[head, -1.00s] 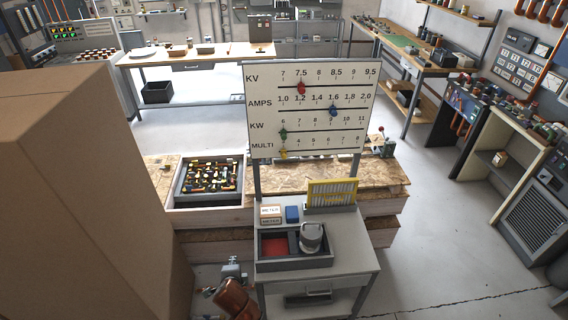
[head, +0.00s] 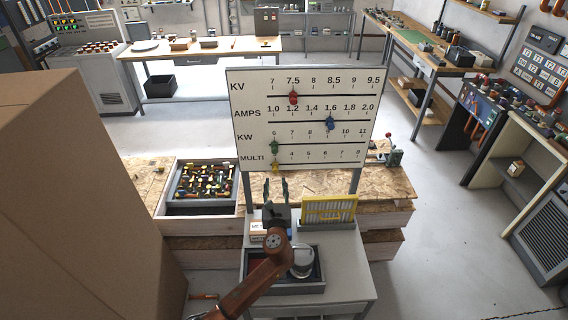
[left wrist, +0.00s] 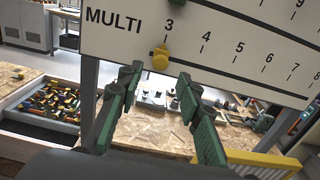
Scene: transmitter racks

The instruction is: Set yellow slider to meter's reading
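A white scale board (head: 345,92) stands upright on posts behind the small grey table. The yellow slider (head: 275,166) sits at the left end of the bottom MULTI scale. In the left wrist view the yellow slider (left wrist: 160,58) is just under the 3. My left gripper (head: 277,186) is raised in front of the board's lower edge, below and slightly right of the slider. Its green fingers (left wrist: 155,92) are apart, with nothing between them. No meter reading is legible; a grey round device (head: 302,262), possibly the meter, sits in a tray, partly behind my arm. My right gripper is not in view.
The red slider (head: 293,98) is near 7.5, the blue slider (head: 330,123) near 1.6, the green slider (head: 275,147) near 6. A yellow rack (head: 328,208) stands right of my gripper. A large cardboard box (head: 90,200) fills the left.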

